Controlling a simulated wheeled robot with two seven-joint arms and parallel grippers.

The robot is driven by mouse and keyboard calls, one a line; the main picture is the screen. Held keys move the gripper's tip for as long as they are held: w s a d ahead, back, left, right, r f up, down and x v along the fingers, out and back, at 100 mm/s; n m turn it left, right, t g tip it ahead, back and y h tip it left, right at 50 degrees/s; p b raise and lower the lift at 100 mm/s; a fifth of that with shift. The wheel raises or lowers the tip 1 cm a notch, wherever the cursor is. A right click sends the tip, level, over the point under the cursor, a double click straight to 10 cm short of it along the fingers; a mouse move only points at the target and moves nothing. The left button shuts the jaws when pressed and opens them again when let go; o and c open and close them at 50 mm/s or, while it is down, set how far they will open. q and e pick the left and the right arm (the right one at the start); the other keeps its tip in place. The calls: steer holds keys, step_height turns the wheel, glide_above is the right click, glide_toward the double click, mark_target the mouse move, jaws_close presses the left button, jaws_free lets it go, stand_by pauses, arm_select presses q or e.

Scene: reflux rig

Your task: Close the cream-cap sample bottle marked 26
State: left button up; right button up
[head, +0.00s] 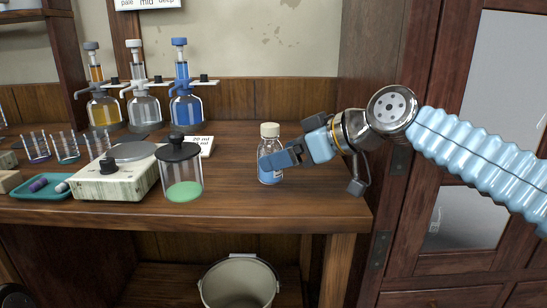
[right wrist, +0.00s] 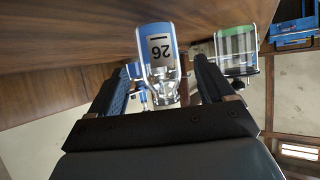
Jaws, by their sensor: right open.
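The sample bottle (head: 269,172) stands upright near the front right of the wooden bench, with a cream cap (head: 270,130) on top. I cannot tell how tightly the cap sits. My right gripper (head: 282,157) reaches in from the right at the bottle's body, below the cap. Its jaws are open, one finger on each side of the bottle; contact is not clear. My left gripper is not in view.
A lidded jar with green contents (head: 183,180) stands left of the bottle, beside a hotplate (head: 117,172). Dispenser bottles (head: 186,108) stand behind. A teal tray (head: 30,192) lies far left. A bucket (head: 240,285) is below the bench (head: 300,205). Bare bench lies around the bottle.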

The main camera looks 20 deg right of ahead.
steer(key=v, duration=0.8)
steer(key=shift+s, duration=0.1)
